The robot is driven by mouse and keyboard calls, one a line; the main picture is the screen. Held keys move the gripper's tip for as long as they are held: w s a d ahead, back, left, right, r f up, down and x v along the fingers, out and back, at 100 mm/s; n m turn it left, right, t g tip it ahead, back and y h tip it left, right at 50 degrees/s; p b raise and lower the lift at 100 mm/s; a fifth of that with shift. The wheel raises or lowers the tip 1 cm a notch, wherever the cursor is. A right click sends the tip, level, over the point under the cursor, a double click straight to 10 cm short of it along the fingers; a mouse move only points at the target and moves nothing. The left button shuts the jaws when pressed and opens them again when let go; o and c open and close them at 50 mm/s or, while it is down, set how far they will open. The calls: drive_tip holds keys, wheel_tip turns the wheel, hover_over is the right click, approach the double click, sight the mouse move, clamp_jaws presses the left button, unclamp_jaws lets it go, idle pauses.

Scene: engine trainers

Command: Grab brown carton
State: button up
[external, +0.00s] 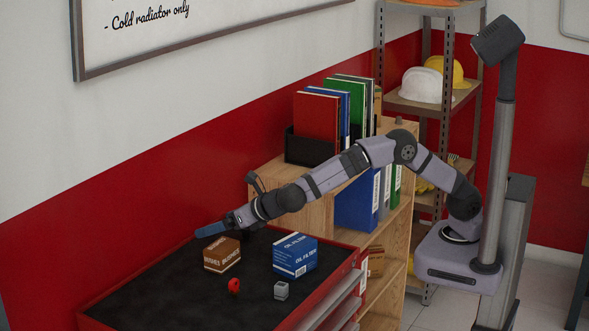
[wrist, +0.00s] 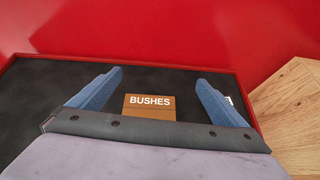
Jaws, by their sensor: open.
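The brown carton (external: 222,254) stands on the dark top of the red cabinet, with white lettering on its side. In the wrist view the brown carton (wrist: 150,107) shows the word "BUSHES" and lies between the two blue fingers, beyond the gripper's edge. Its lower part is hidden by my gripper body. My gripper (external: 211,229) is open and empty, just above and behind the carton in the external view. Both fingers of my gripper (wrist: 158,82) show spread apart in the wrist view, and I see no contact with the carton.
A blue and white oil filter box (external: 295,256) stands right of the carton. A small red item (external: 234,286) and a small grey cube (external: 281,291) lie in front. The cabinet top (external: 150,296) is clear at left. A wooden shelf (wrist: 291,112) adjoins at right; a red wall rises behind.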

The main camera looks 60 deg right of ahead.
sight(219, 245)
drive_tip(key=shift+a+f+n, duration=0.1)
drive_tip(key=shift+a+n, duration=0.3)
drive_tip(key=shift+a, duration=0.35)
drive_tip(key=shift+d+f+p, duration=0.1)
drive_tip(key=shift+f+p, duration=0.2)
drive_tip(key=shift+f, duration=1.8)
drive_tip(key=f, duration=0.1)
drive_tip(key=w+f+p, duration=0.1)
drive_tip(key=f, duration=0.1)
drive_tip(key=shift+w+f, duration=0.2)
drive_tip(key=shift+x, duration=0.75)
drive_tip(key=shift+c, duration=0.6)
drive_tip(key=c, duration=1.3)
drive_tip(key=shift+o, duration=0.2)
drive_tip(key=shift+r, duration=0.1)
